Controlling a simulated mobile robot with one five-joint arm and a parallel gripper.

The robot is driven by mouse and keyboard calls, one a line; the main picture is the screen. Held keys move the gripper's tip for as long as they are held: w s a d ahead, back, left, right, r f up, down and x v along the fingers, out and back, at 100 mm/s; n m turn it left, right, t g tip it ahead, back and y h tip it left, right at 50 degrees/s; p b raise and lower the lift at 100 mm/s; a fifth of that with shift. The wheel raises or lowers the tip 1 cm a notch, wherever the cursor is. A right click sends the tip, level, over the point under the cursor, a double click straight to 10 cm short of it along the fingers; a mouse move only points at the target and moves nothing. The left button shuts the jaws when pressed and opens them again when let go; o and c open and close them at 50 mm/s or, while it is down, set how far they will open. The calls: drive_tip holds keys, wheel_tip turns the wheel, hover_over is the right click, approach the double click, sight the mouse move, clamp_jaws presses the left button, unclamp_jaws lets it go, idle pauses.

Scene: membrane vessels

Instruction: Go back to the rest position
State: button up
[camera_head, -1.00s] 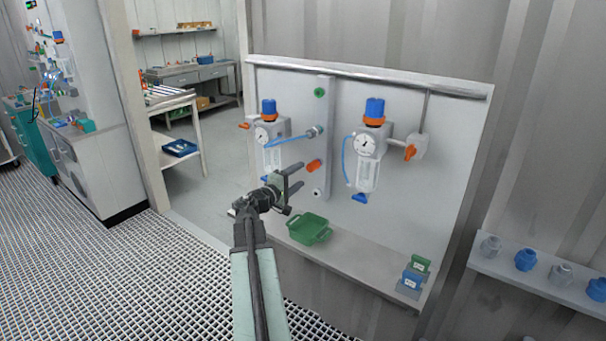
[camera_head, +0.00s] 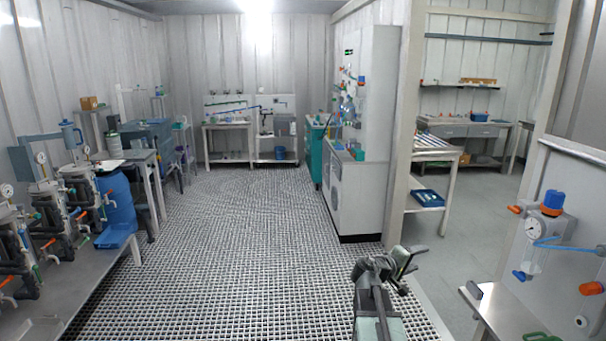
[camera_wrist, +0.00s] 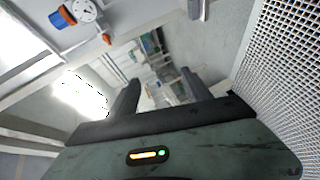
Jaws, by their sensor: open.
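My gripper (camera_head: 402,262) shows at the lower right of the head view, at the end of my raised arm. It is open and holds nothing. In the wrist view its two dark fingers (camera_wrist: 160,92) stand apart with only the distant room between them. The gripper is apart from the panel (camera_head: 580,190) at the right, and nothing touches it.
A regulator with a blue knob (camera_head: 553,202) and gauge is on the panel. A white cabinet (camera_head: 356,205) stands ahead. The grating floor (camera_head: 230,250) is open in the middle.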

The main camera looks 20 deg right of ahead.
drive_tip(key=w+a+f+y+p, duration=0.1)
drive_tip(key=a+f+y, duration=0.2)
drive_tip(key=a, duration=0.7)
drive_tip(key=w+a+f+y+p, duration=0.1)
drive_tip(key=a+f+y, duration=0.15)
drive_tip(key=a, duration=0.65)
drive_tip(key=w+a+f+y+p, duration=0.15)
drive_tip(key=a+f, duration=0.25)
drive_tip(key=a, duration=0.6)
drive_tip(key=s+a+f+g+y, duration=0.1)
drive_tip(key=s+a+y, duration=0.3)
drive_tip(key=a, duration=0.4)
drive_tip(key=s+a+f+g+y, duration=0.2)
drive_tip(key=s+a+f+y, duration=0.1)
drive_tip(key=a, duration=0.6)
drive_tip(key=s+f+b, duration=0.1)
drive_tip(key=s, duration=0.1)
drive_tip(key=shift+s+m+g+y, duration=0.3)
drive_tip(key=shift+s+m+y, duration=0.05)
drive_tip(key=shift+m+y, duration=0.05)
